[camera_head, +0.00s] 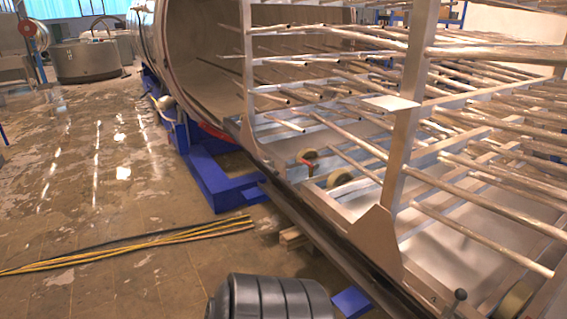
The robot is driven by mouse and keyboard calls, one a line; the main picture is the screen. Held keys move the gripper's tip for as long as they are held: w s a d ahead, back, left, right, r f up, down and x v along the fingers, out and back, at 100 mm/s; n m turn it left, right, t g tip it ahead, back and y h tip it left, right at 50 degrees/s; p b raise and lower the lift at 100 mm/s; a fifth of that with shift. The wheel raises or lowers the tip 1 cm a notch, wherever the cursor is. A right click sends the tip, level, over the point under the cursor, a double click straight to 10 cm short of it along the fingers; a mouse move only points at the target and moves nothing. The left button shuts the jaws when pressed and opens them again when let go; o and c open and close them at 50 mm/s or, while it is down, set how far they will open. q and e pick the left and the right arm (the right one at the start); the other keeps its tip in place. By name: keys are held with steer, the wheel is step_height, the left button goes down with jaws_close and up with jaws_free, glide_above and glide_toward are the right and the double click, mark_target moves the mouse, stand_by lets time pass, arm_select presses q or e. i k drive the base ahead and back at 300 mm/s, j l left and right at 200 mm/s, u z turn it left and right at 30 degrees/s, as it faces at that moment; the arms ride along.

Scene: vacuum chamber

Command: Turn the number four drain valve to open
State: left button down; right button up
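No drain valve with a readable number four can be made out. A small red part (306,165) sits on the lower frame of the metal rack, near a wheel; I cannot tell whether it is a valve handle. Another red piece (217,133) lies along the lower edge of the open round vacuum chamber (197,60). A red round part (26,28) on a blue stand is at the far left; what it is cannot be told. Neither my left nor my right gripper is in view.
The metal rack (403,130) with many protruding rods fills the right side. A blue support (215,180) stands under the chamber mouth. Yellow and black cables (130,247) lie across the floor. A grey vessel (87,62) stands at the back left. The left floor is mostly clear.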

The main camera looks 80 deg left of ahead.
mark_target(304, 161)
steer(key=j+u, duration=0.25)
steer(key=u, duration=0.2)
steer(key=i+j+u, duration=0.1)
steer(key=j+u, duration=0.15)
steer(key=u, duration=0.2)
steer(key=i+j+u, duration=0.15)
steer(key=u, duration=0.35)
steer(key=i+j+u, duration=0.15)
steer(key=u, duration=0.3)
steer(key=i+j+u, duration=0.15)
steer(key=i+j, duration=0.2)
steer(key=i+j+u, duration=0.1)
steer(key=i+j, duration=0.15)
steer(key=i, duration=0.3)
steer(key=i+j+u, duration=0.15)
steer(key=i, duration=0.3)
steer(key=j, duration=0.1)
